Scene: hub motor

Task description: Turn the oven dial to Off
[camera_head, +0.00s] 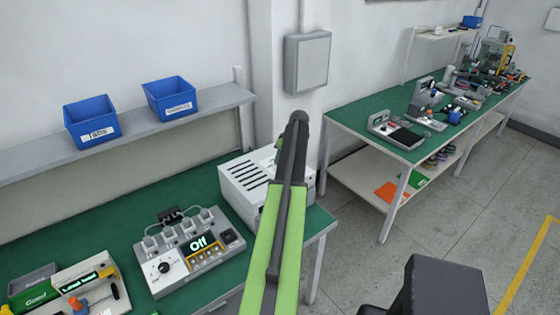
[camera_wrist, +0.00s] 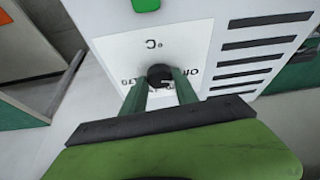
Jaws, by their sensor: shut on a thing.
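The oven (camera_head: 236,170) is a white box with dark vent slots, standing on the green bench in the head view. My arm crosses in front of it and hides its dial there. In the wrist view the oven's white face (camera_wrist: 111,51) shows upside down, with a °C mark, "Off" to the right and a partly hidden number to the left. The black round dial (camera_wrist: 159,72) sits between the green fingers of my gripper (camera_wrist: 160,82), which is shut on it. I cannot make out where the dial's pointer stands.
Two blue bins (camera_head: 92,122) sit on the wall shelf. A second green bench (camera_head: 345,112) holds equipment at the right. Floor (camera_head: 445,220) is clear beside it.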

